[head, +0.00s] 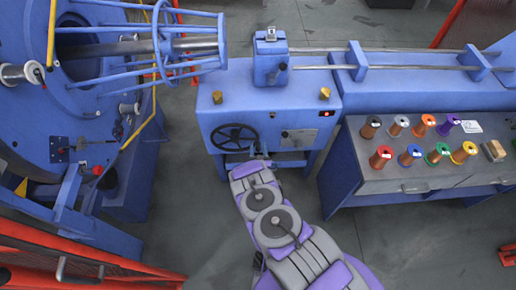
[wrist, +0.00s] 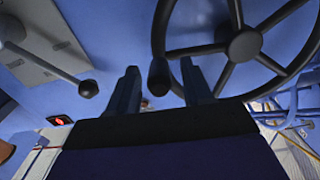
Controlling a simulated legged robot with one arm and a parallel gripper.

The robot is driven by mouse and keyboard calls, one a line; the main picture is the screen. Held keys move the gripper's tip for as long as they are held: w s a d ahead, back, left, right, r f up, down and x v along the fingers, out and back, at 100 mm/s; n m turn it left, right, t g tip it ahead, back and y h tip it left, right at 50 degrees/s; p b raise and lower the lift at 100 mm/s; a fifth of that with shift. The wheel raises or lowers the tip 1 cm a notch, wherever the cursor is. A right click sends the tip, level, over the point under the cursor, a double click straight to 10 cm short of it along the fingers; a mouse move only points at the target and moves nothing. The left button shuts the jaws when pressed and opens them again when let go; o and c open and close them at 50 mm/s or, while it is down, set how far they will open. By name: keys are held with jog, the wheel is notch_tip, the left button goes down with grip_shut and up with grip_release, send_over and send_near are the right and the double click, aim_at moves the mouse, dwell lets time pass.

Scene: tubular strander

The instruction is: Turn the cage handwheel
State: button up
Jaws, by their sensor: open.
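The cage handwheel (head: 234,137) is a black spoked wheel on the front of the blue machine housing (head: 222,115). In the wrist view its hub (wrist: 245,45) and spokes fill the upper right. A dark handle knob (wrist: 158,78) stands out from its rim. My gripper (wrist: 159,67) is open, with one finger on each side of the knob. Whether a finger touches the knob I cannot tell. In the head view my gripper (head: 251,161) is at the wheel's lower right, and its fingers are hard to make out.
A lever with a round knob (wrist: 88,88) is on a grey plate close by in the wrist view; the plate (head: 300,138) is right of the wheel. A bench (head: 400,178) with several spools stands right. Blue cage machinery (head: 120,75) and a red fence (head: 75,257) are left.

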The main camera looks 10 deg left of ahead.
jog(key=shift+w, duration=0.25)
jog(key=shift+c, duration=0.5)
grip_shut()
jog(key=shift+a, duration=0.1)
